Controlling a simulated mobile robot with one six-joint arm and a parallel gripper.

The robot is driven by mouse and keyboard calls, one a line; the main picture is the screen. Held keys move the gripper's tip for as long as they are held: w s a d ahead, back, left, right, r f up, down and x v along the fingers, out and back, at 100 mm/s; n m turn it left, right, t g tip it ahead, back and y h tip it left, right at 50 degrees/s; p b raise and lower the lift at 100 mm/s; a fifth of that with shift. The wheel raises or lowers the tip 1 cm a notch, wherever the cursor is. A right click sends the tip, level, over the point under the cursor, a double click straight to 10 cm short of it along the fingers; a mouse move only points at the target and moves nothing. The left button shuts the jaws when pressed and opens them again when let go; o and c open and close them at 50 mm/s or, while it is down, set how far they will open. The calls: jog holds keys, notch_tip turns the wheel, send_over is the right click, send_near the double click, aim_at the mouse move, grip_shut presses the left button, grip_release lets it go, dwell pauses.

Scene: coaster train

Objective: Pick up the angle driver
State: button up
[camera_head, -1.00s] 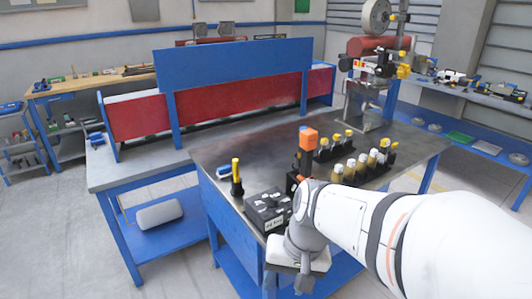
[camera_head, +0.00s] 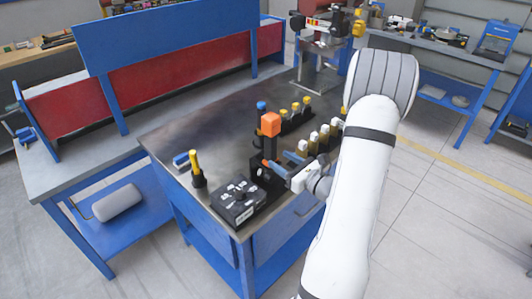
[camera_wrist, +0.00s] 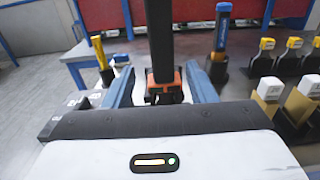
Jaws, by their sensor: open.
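An upright black tool with an orange head (camera_head: 270,124), which looks like the angle driver, stands in a black holder near the front of the dark tabletop (camera_head: 225,130). In the wrist view its black shaft (camera_wrist: 160,35) rises in the middle, with an orange-red part low down. My gripper (camera_head: 281,162) is open and level, low beside the tool. In the wrist view its two blue-grey fingers (camera_wrist: 161,78) lie left and right of the tool's lower part. I cannot tell whether either finger touches it. The tool's top is out of the wrist view.
A black case (camera_head: 238,200) sits at the front corner. A yellow-handled tool (camera_head: 196,168) stands to the left, and a blue-topped tool (camera_head: 261,106) behind. The tabletop's left rear is clear.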

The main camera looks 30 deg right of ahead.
aim_at(266, 150)
jog(key=p+x, duration=0.3)
jog(key=x, duration=0.4)
jog(key=shift+w+f, duration=0.2)
jog(key=shift+w, duration=0.1)
jog(key=shift+c, duration=0.5)
grip_shut()
dwell(0.5)
jog(key=shift+r, duration=0.1)
